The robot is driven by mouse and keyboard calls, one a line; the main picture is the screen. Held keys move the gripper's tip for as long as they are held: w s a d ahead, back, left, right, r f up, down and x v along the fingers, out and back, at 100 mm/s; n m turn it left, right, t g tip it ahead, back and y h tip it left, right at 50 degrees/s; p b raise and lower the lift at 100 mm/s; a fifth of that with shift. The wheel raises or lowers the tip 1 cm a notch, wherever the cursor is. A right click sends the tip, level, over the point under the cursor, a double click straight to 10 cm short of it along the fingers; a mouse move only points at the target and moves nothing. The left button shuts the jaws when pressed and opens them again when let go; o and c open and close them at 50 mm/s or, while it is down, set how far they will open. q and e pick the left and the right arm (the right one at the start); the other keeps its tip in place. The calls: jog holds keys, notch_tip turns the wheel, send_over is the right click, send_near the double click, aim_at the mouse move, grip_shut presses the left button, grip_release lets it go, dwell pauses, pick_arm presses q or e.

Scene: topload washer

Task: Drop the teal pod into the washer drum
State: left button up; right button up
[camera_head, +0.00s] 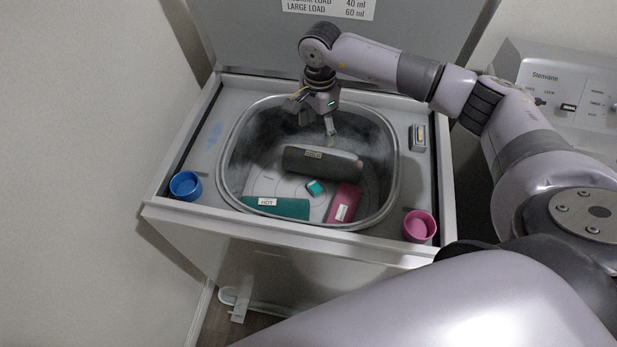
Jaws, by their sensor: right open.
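The teal pod (314,187) is a small teal block inside the washer drum (226,160). It appears to rest on the drum's pale floor, among larger items and apart from my gripper. My right gripper (314,113) is open and empty above the back part of the drum, higher than the pod and pointing down. My left gripper is not in view.
In the drum are a dark grey cylinder (321,163), a teal labelled piece (285,208) and a pink labelled piece (343,203). A blue cup (185,186) and a pink cup (419,226) stand on the washer's top. The raised lid (260,40) stands behind.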

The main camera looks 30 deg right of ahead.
notch_tip(320, 180, up, 12)
dwell(0.7)
dwell(0.4)
